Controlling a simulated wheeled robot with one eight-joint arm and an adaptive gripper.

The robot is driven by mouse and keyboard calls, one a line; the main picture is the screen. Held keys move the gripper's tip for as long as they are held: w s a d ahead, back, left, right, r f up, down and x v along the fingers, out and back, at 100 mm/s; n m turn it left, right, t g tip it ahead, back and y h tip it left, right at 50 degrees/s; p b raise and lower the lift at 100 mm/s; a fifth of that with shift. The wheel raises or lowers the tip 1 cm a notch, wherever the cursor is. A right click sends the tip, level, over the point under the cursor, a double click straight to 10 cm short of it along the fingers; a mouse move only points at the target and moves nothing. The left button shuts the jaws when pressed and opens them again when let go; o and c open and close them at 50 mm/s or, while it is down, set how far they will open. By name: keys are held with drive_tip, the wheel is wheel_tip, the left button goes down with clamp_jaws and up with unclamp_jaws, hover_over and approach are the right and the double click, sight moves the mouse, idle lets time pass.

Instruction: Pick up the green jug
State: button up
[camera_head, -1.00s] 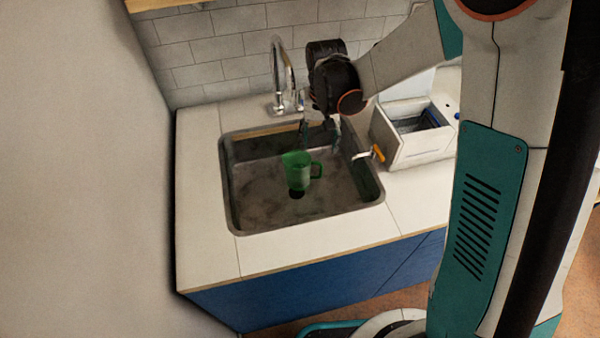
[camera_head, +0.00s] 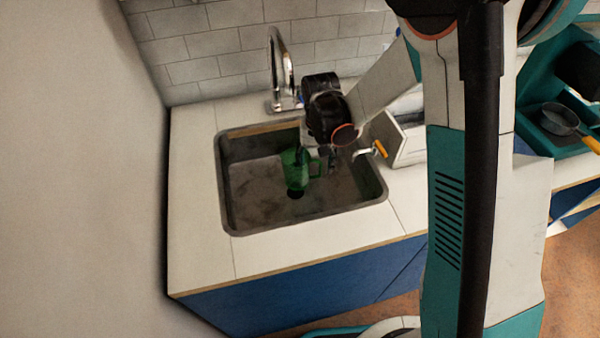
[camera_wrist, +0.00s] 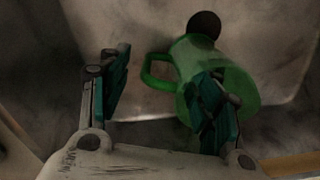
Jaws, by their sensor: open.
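The green jug (camera_head: 297,180) stands in the sink (camera_head: 246,190), near its middle and by the dark drain. In the wrist view the jug (camera_wrist: 192,55) has its handle pointing left. My gripper (camera_head: 315,158) is down at the jug, just above and beside it. In the wrist view my gripper (camera_wrist: 162,92) is open, with the handle in the gap between its fingers. The right finger overlaps the jug's rim and mouth and hides part of them; I cannot tell whether it is inside the jug or touching it. The left finger is clear of the jug.
A chrome faucet (camera_head: 282,70) stands behind the sink, near my wrist. A white box (camera_head: 408,145) stands right of the sink, partly hidden by my arm. A pan (camera_head: 558,118) sits in a teal holder at the far right. The left counter (camera_head: 196,200) is bare.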

drive_tip(key=shift+r, duration=0.1)
drive_tip(key=shift+c, duration=0.3)
clamp_jaws()
drive_tip(key=shift+r, duration=0.1)
